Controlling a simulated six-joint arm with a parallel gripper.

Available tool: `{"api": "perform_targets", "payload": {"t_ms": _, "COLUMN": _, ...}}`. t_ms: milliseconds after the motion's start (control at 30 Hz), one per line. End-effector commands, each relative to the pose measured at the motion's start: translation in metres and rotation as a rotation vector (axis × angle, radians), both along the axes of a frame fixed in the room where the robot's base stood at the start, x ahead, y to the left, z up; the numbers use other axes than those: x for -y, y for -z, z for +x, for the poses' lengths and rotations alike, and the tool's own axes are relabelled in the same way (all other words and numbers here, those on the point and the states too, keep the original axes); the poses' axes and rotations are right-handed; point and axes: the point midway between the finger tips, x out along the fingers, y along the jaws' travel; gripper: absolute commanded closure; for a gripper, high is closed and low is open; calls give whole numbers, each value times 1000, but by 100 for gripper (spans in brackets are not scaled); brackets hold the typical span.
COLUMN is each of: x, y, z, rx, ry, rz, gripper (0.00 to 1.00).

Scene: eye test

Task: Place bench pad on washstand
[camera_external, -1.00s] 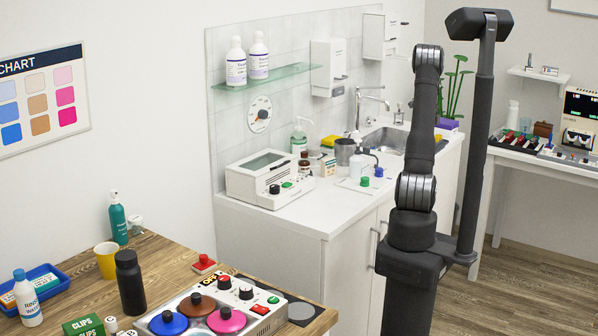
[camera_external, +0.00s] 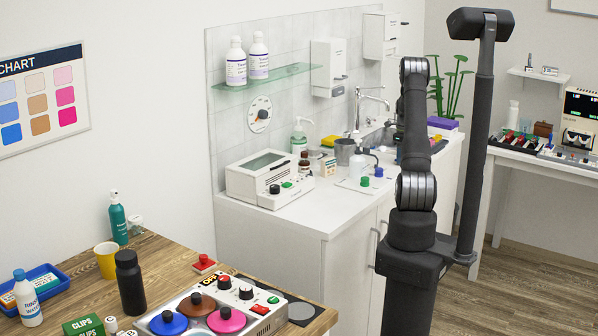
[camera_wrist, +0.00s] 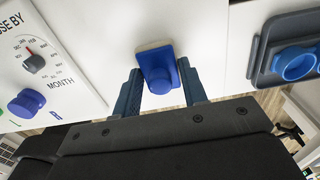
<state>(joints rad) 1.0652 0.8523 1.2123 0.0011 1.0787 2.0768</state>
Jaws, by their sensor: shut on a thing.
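My gripper (camera_wrist: 160,76) shows in the wrist view with its two blue fingers on either side of a blue piece (camera_wrist: 157,62). This piece has a rounded knob and a thin tan edge, and appears to be the bench pad. It is seen over a white surface; whether it touches that surface I cannot tell. The white washstand (camera_external: 285,245) with the sink stands along the tiled wall in the external view. My arm covers part of the sink there, and my gripper's fingers cannot be made out.
In the wrist view, a dial panel (camera_wrist: 40,58) with a blue knob is at left and a dark tray (camera_wrist: 262,68) with a blue ring at right. Externally, a white device (camera_external: 268,178), bottles and a soap pump crowd the washstand top. Its front left corner is clear.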

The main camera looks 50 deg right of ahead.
Motion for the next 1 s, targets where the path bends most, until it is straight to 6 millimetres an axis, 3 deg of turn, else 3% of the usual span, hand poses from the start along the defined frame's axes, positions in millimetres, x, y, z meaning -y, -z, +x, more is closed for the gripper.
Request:
{"api": "perform_targets", "payload": {"t_ms": 300, "x": 0, "y": 2, "z": 0, "rx": 1, "ry": 0, "rz": -1, "gripper": 83}}
{"api": "perform_targets", "payload": {"t_ms": 333, "x": 0, "y": 2, "z": 0, "rx": 1, "ry": 0, "rz": -2, "gripper": 57}}
{"api": "perform_targets", "payload": {"t_ms": 433, "x": 0, "y": 2, "z": 0, "rx": 1, "ry": 0, "rz": -2, "gripper": 39}}
{"api": "perform_targets", "payload": {"t_ms": 767, "x": 1, "y": -1, "z": 0, "rx": 1, "ry": 0, "rz": -2, "gripper": 39}}
{"api": "perform_targets", "payload": {"t_ms": 1000, "x": 1, "y": -39, "z": 0, "rx": 3, "ry": 0, "rz": -6, "gripper": 39}}
